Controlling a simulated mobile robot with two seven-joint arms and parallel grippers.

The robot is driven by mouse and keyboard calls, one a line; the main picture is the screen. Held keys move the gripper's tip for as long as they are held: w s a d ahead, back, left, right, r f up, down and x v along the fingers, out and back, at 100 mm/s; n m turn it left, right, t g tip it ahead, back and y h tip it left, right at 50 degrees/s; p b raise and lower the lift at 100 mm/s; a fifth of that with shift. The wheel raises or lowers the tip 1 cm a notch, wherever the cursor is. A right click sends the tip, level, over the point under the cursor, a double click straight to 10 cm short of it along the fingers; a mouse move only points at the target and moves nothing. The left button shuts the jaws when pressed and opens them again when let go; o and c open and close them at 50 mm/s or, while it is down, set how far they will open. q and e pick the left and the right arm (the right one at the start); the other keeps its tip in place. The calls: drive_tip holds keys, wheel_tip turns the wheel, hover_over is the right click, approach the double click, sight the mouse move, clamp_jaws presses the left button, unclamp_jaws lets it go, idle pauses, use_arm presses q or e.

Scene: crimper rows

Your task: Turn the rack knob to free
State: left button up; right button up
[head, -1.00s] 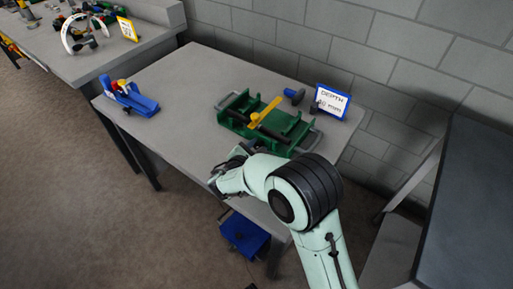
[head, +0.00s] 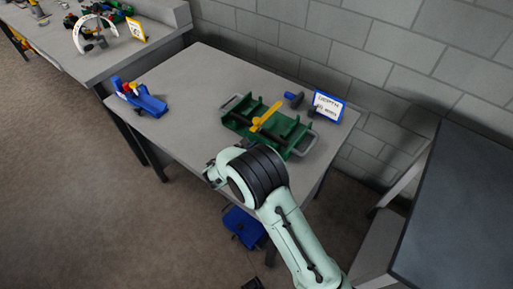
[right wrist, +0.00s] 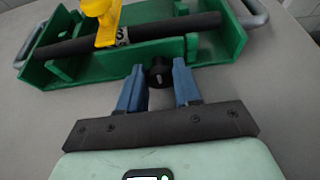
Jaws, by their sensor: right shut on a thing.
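The green rack (head: 290,130) lies on the grey table, with a black rod across it and a yellow lever (head: 266,116) over the rod. The rack also fills the top of the right wrist view (right wrist: 60,70). The small black knob (right wrist: 158,76) is at its near side, with a pale mark on its face. My right gripper (right wrist: 158,67) is shut on the knob, one blue finger at each side. In the head view my right arm hides the gripper and knob. My left gripper is in neither current view.
A blue sign (head: 328,106) and a dark blue-headed tool (head: 294,99) are behind the rack. A blue fixture (head: 142,98) stands at the table's left. A blue box (head: 243,227) is under the front edge. The tabletop between fixture and rack is clear.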

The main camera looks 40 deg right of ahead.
drive_tip(key=o, duration=0.8)
drive_tip(key=shift+c, duration=0.2)
drive_tip(key=v, duration=1.3)
drive_tip(key=shift+s+a+p, duration=0.15)
drive_tip(key=shift+a+p, duration=0.1)
drive_tip(key=shift+p, duration=0.1)
